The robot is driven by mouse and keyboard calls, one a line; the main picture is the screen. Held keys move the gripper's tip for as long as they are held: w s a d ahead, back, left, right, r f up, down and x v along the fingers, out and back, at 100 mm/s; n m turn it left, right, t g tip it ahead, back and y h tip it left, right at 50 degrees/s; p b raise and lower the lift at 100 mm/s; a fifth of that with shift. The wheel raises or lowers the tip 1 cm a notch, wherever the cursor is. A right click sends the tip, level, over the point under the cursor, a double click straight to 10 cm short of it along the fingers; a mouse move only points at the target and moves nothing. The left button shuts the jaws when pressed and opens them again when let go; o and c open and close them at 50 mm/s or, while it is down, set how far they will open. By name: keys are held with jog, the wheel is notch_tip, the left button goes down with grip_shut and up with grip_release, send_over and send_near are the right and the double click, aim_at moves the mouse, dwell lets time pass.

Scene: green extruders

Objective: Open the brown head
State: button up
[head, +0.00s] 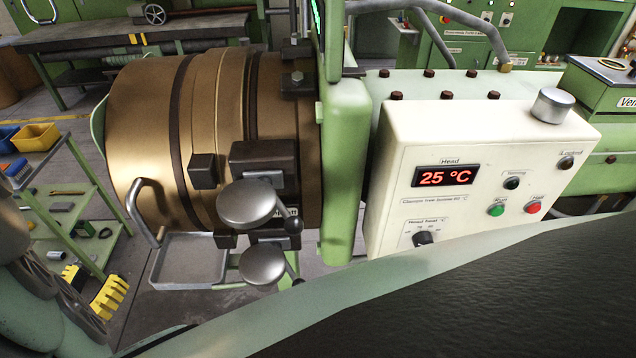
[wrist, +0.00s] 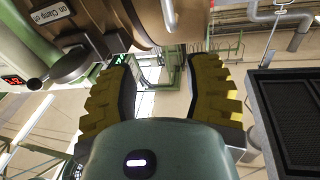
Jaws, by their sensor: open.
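The brown head (head: 150,110) is a bronze-coloured cylinder at the left of the head view, seated against a green flange (head: 345,170). A bent metal handle (head: 142,210) sticks out from its lower left. Dark clamp blocks (head: 262,160) and two round silver knobs (head: 247,203) (head: 263,265) with small black ball levers sit at the front of the seam. My gripper (head: 92,290), with yellow ribbed fingers, is at the lower left, below and left of the handle. In the wrist view my gripper (wrist: 160,70) is open and empty, with the brown head (wrist: 145,15) above it.
A white control box (head: 470,180) right of the flange reads 25 °C. A shallow metal tray (head: 188,262) is below the head. A green shelf (head: 75,200) with yellow and blue bins stands at the left. A workbench (head: 130,35) is behind.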

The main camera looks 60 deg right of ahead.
aim_at(141, 223)
notch_tip(141, 223, down, 4)
jog(key=w+a+n+y, duration=0.1)
jog(key=a, duration=0.1)
jog(key=p+x, duration=0.4)
jog(key=x, duration=1.2)
jog(key=shift+s, duration=0.15)
jog(key=shift+o, duration=0.4)
grip_shut()
